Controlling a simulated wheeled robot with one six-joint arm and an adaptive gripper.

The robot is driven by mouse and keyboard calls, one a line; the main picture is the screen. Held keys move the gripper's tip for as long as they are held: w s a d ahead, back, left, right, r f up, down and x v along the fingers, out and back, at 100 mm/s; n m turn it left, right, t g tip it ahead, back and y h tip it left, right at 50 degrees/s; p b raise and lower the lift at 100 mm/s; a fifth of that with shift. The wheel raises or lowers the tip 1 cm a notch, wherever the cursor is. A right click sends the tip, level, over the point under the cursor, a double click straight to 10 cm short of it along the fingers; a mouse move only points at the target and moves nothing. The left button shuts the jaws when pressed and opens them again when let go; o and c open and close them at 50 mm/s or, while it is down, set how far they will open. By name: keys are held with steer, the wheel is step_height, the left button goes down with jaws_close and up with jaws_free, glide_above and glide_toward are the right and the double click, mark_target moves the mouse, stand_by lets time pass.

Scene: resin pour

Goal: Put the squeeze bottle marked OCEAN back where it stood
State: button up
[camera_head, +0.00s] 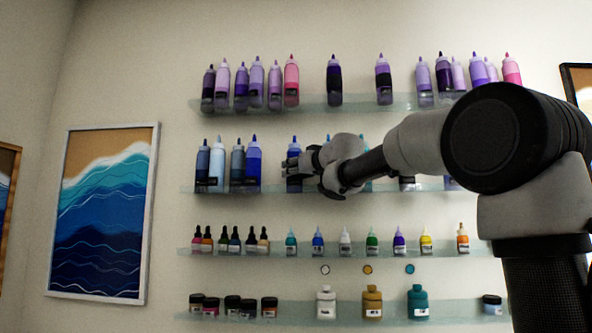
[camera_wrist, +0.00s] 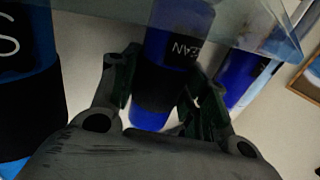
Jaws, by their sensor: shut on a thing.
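The OCEAN squeeze bottle (camera_wrist: 168,45) is blue with a black band; the end of its name shows in the wrist view. My gripper (camera_wrist: 157,95) is shut on it, one finger on each side. In the head view a blue bottle (camera_head: 294,147) is at the fingers of my gripper (camera_head: 296,166), at the level of the second shelf (camera_head: 272,188), its lower part partly covered. It looks upright. I cannot tell whether its base touches the shelf.
A blue bottle marked S (camera_wrist: 22,90) is close on the left in the wrist view, and another blue bottle (camera_wrist: 238,75) on the right. A glass edge (camera_wrist: 272,28) crosses the top. Small bottles stand on the shelf below (camera_head: 276,250).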

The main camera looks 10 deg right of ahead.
steer(key=o, duration=1)
steer(key=v, duration=0.8)
steer(key=shift+a+f, duration=0.2)
steer(key=shift+a, duration=0.15)
steer(key=shift+s, duration=0.1)
